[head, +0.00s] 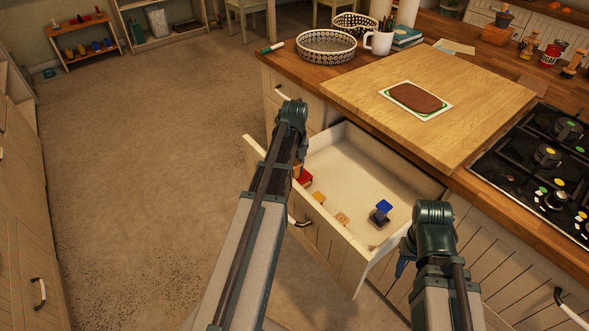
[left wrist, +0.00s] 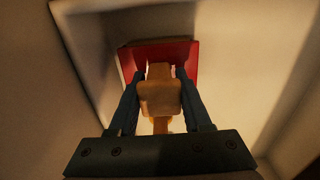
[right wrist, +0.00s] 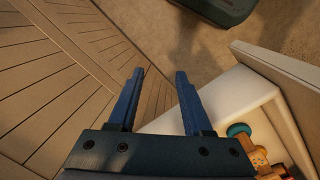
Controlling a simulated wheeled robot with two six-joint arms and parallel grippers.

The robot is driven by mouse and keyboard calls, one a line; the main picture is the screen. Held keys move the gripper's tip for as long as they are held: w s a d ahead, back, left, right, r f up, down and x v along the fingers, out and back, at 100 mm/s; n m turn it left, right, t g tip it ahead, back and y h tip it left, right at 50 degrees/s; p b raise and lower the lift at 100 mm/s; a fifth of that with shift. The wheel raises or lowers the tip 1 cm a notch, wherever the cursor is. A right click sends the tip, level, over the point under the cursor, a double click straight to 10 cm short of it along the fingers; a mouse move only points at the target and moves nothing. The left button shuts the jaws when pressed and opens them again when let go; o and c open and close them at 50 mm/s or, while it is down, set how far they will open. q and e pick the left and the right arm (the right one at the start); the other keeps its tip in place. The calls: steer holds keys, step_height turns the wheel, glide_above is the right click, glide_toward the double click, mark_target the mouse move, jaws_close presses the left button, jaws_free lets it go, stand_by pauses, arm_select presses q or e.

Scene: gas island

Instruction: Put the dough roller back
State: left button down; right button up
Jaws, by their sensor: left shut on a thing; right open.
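My left gripper (left wrist: 160,77) is shut on the orange-tan handle (left wrist: 160,98) of a tool with a broad red part (left wrist: 184,58); I take this to be the dough roller. It is inside the open drawer (head: 362,161), at its left end, close to the walls. In the head view my left arm hides most of it, and a red part (head: 305,179) shows beside the arm. Whether it touches the drawer floor is unclear. My right gripper (right wrist: 159,75) is open and empty, outside the drawer near the cabinet front.
The drawer also holds a blue-topped tool (head: 383,208) and small tan pieces (head: 342,218). On the counter are a wooden board (head: 455,100) with brown dough (head: 416,97), a patterned basket (head: 326,46), a mug (head: 379,42) and a stove (head: 545,160). Floor at left is clear.

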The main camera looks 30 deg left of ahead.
arm_select(q)
steer(key=shift+c, duration=1.7)
jaws_free()
steer(key=shift+a+f, duration=0.1)
steer(key=shift+f, duration=0.1)
steer(key=shift+r, duration=0.15)
step_height(320, 180, up, 13)
steer(key=p, duration=1.3)
steer(key=s+d+n, duration=0.5)
steer(key=d+n, duration=0.1)
steer(key=d, duration=0.4)
steer(key=s+d+n, duration=0.6)
steer(key=d, duration=0.4)
steer(key=s+d+n+y, duration=0.1)
steer(key=s+d+n, duration=0.4)
steer(key=d, duration=0.5)
steer(key=shift+s+d+n, duration=0.2)
steer(key=shift+d+n, duration=0.05)
steer(key=shift+n, duration=0.55)
